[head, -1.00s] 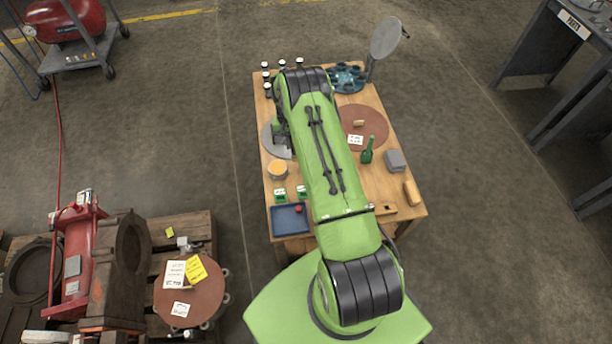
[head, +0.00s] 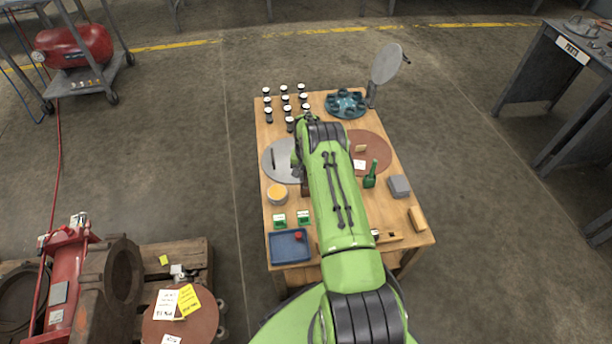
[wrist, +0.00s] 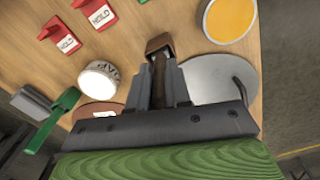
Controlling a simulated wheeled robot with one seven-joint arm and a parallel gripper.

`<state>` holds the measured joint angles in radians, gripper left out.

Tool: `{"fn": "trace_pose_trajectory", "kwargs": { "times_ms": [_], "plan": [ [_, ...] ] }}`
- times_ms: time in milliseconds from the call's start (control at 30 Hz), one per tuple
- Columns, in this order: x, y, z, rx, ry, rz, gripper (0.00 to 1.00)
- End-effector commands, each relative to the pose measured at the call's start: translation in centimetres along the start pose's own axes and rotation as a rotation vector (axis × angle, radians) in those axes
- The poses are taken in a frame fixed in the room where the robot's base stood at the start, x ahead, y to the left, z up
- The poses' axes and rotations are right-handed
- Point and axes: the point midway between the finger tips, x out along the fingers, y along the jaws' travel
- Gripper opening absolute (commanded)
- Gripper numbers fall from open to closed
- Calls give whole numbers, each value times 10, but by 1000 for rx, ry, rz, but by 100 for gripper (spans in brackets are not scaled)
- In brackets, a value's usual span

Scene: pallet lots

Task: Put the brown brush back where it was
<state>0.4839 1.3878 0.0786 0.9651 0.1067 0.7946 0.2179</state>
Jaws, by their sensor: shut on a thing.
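The brown brush (wrist: 160,44) is between my gripper's fingers in the wrist view, its wider brown end past the fingertips and its narrower part between them. My gripper (wrist: 159,84) is shut on it above the wooden table. A grey metal disc (wrist: 206,78) lies beside the fingers, on the right in the wrist view. In the head view my arm hides most of the gripper and the brush, near the grey disc (head: 276,160). I cannot tell whether the brush touches the table.
A white roll (wrist: 98,80) is near the fingers.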

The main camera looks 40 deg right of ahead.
Motion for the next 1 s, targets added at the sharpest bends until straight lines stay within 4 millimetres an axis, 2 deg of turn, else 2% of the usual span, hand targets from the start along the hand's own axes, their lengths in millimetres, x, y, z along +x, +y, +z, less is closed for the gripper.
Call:
{"fn": "trace_pose_trajectory", "kwargs": {
  "times_ms": [67,100,233,567,667,900,1000],
  "plan": [
    [3,0,0,0,-1,0,0],
    [2,0,0,0,0,0,22],
    [2,0,0,0,0,0,42],
    [-3,0,0,0,1,0,43],
    [-22,0,-1,0,3,-1,43],
    [-88,0,-1,0,3,-1,43],
    [-108,0,0,0,2,0,43]
  ]
}}
